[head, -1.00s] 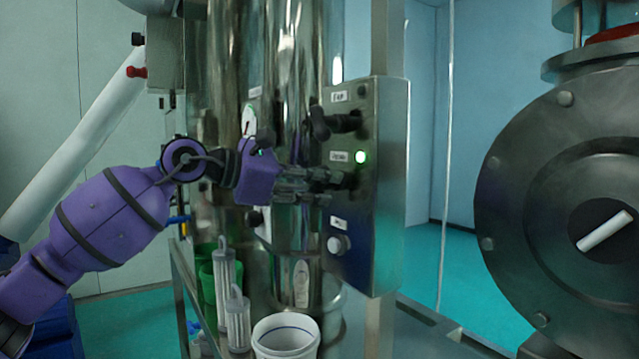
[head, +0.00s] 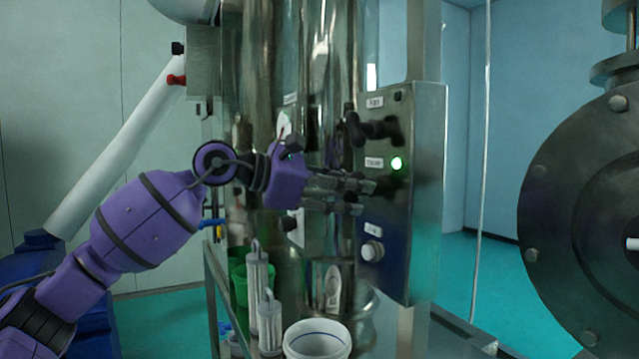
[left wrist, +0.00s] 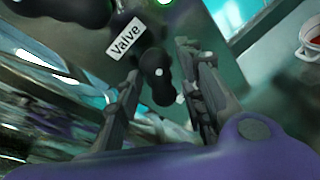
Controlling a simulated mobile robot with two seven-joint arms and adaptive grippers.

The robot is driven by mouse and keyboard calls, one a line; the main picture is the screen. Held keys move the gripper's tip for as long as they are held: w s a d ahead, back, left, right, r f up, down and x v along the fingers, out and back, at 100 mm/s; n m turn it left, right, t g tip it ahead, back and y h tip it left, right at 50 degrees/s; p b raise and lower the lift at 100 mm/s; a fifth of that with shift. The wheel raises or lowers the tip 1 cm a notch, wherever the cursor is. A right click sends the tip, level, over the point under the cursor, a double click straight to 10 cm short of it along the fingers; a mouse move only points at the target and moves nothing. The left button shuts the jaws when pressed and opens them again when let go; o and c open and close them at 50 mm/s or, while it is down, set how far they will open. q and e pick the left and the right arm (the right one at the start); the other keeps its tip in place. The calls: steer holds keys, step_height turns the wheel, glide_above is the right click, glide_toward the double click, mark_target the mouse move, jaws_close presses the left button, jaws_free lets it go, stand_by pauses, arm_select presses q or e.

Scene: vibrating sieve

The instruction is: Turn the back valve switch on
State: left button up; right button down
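The grey control panel (head: 420,200) stands in the middle of the head view. A black knob (left wrist: 158,80) sits beside the "Valve" label (left wrist: 124,40) in the left wrist view. In the head view that label (head: 374,162) is beside a lit green lamp (head: 396,163), and the knob is mostly hidden in shadow behind the fingers. My left gripper (head: 365,196) is at the panel front, fingers pointing at it. In the left wrist view its two fingers are apart, with the knob between them. Contact cannot be told. My right gripper is not in view.
Another black knob (head: 370,129) is above on the panel, and a round button (head: 372,251) is below. Shiny steel columns (head: 310,100) stand behind my gripper. A white cup (head: 316,340) and clear cylinders (head: 258,300) are below. A large dark flanged machine (head: 575,210) stands at right.

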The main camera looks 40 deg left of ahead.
arm_select(q)
steer(key=v, duration=1.1)
